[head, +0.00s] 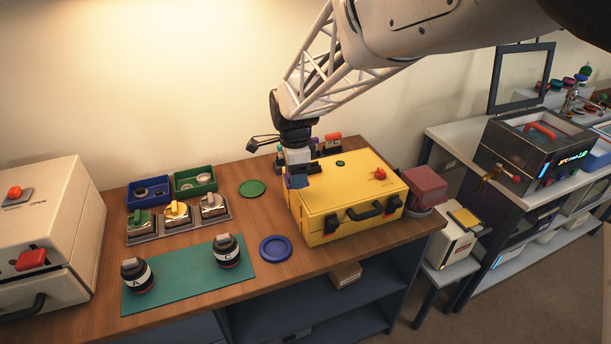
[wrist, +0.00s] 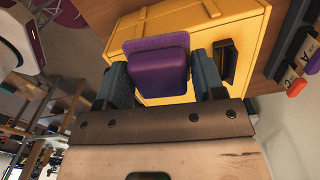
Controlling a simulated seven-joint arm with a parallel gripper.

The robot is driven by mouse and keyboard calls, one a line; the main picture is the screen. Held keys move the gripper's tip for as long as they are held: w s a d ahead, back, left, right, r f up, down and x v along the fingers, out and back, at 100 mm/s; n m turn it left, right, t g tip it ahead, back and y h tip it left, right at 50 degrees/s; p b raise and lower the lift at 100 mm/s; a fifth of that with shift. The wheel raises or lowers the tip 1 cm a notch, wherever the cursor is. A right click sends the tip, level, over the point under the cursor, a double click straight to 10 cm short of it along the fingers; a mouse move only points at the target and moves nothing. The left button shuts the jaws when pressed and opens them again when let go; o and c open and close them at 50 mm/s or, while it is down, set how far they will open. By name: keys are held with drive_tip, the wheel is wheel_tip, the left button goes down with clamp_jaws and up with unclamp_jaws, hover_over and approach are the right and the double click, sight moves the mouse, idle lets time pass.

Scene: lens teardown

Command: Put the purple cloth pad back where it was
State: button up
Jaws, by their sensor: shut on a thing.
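The purple cloth pad (wrist: 158,68) sits between the two fingers of my gripper (wrist: 162,82) in the wrist view, and the fingers are shut on it. In the head view my gripper (head: 298,178) is low over the left back part of the yellow case (head: 350,212), which is closed. The pad is mostly hidden there by the fingers. In the wrist view the yellow case (wrist: 205,15) lies behind the pad. I cannot tell whether the pad touches the case lid.
A red knob (head: 380,174) stands on the case lid. Small coloured items stand behind the case. A green disc (head: 252,188) and a blue disc (head: 276,248) lie to its left. A teal mat (head: 190,278) holds two black lenses (head: 137,275). A red box (head: 425,186) is at right.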

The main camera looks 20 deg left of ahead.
drive_tip(key=shift+n, duration=0.8)
drive_tip(key=s+f, duration=0.5)
drive_tip(key=s, duration=0.1)
drive_tip(key=s+f, duration=0.5)
drive_tip(key=f, duration=0.1)
drive_tip(key=shift+s+d+f, duration=0.15)
drive_tip(key=shift+s+d, duration=0.05)
drive_tip(key=shift+s, duration=0.15)
hover_over(262, 216)
drive_tip(key=shift+f, duration=0.75)
drive_tip(key=shift+f, duration=0.1)
drive_tip(key=shift+f, duration=1.65)
drive_tip(key=shift+f, duration=0.15)
drive_tip(key=o, duration=1)
drive_tip(key=shift+c, duration=0.2)
